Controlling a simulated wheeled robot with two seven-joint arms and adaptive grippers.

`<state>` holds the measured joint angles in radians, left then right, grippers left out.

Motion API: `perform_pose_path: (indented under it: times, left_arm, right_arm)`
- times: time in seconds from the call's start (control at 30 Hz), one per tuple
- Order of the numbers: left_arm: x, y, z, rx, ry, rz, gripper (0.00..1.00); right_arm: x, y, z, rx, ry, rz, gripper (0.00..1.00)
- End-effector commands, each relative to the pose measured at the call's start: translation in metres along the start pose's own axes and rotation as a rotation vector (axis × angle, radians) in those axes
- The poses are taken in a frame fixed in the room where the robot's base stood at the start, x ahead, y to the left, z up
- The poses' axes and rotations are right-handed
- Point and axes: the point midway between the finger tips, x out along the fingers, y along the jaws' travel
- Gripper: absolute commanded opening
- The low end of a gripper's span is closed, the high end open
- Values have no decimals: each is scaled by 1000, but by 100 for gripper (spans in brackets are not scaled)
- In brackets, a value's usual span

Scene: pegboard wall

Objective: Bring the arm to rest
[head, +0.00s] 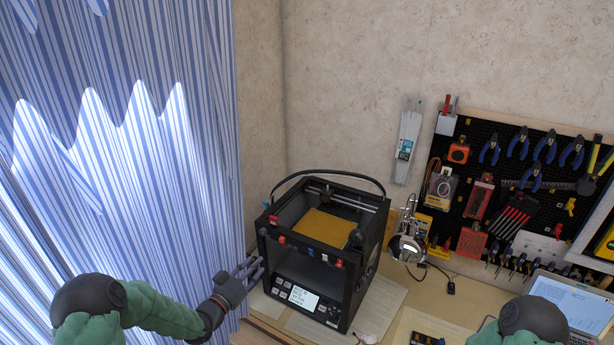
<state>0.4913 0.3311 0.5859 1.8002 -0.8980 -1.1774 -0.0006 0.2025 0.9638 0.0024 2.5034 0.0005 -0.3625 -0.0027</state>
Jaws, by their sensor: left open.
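My left arm (158,312) comes in from the lower left, with green sleeve-like links and dark joints. My left gripper (252,272) is open and empty. It is just left of the black 3D printer (345,292), near its lower front left corner. I cannot tell whether the fingers touch the printer. Part of my right arm (532,318) shows at the lower right, and its gripper is out of the picture.
The printer stands on a wooden desk (395,322) with papers. A striped blue curtain (130,150) hangs at left. A lamp (405,246), a tool-filled pegboard (545,205) and a laptop (568,300) are on the right.

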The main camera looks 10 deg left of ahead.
Motion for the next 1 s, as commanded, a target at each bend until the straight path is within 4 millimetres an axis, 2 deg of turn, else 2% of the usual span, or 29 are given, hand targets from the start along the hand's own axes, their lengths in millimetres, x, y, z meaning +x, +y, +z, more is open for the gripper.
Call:
perform_pose_path:
  times: [0.07, 0.17, 0.33, 0.47, 0.6, 0.67, 0.8, 0.9, 1.0]
  left_arm:
    - [0, 4, 13, -18, -24, -4, 41]
    - [1, 15, 51, -71, -100, -19, 41]
    - [-10, 52, 151, -215, -333, -59, 41]
    - [-33, 89, 225, -322, -533, -84, 41]
    - [-70, 133, 296, -427, -755, -103, 41]
    - [-90, 153, 323, -470, -852, -110, 41]
    - [-144, 200, 378, -560, -1083, -124, 41]
    - [-182, 230, 404, -613, -1231, -134, 41]
    - [-214, 252, 420, -652, -1347, -144, 41]
  right_arm:
    - [4, 2, 0, 0, 0, 0, 74]
    - [16, 6, -1, 0, 0, 0, 74]
    - [44, 16, -2, 0, 0, 0, 74]
    - [64, 23, -2, 0, 0, 0, 74]
    - [85, 30, -3, 0, 0, 0, 74]
    - [94, 34, -4, 0, 0, 0, 74]
    - [115, 41, -4, 0, 0, 0, 74]
    - [127, 45, -5, 0, 0, 0, 74]
    - [136, 48, -5, 0, 0, 0, 74]
